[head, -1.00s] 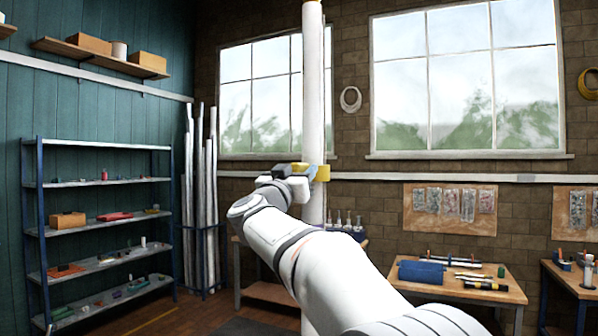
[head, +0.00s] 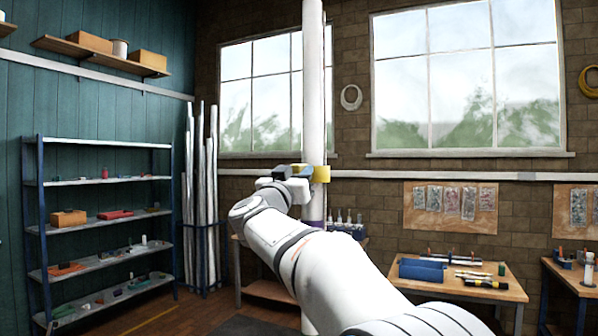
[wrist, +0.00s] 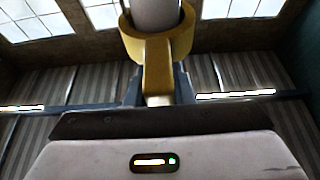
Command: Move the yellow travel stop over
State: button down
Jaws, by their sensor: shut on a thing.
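The yellow travel stop (head: 321,174) is a collar around the white upright mast (head: 313,90). In the wrist view the yellow travel stop (wrist: 181,42) rings the mast (wrist: 155,12), and its yellow tab points towards my gripper. My gripper (wrist: 158,92) is shut on this tab, with one dark finger on each side. In the head view my gripper (head: 307,172) reaches the stop from the left, and the wrist partly hides where they meet. A purple band (head: 313,224) shows on the mast below the stop.
A blue-framed shelf (head: 100,181) stands at the left, and a rack of white tubes (head: 201,245) stands left of the mast. Windows are behind.

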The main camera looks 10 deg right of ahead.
notch_tip(320, 180, down, 9)
jog(key=b, duration=0.4)
jog(key=shift+w+f, duration=0.1)
jog(key=shift+f, duration=0.05)
jog(key=c, duration=1.5)
grip_release()
jog(key=shift+a, duration=0.1)
jog(key=shift+o, duration=1.3)
jog(key=b+v, duration=0.2)
jog(key=v, duration=0.5)
jog(key=shift+s+a, duration=0.15)
jog(key=shift+s, duration=0.2)
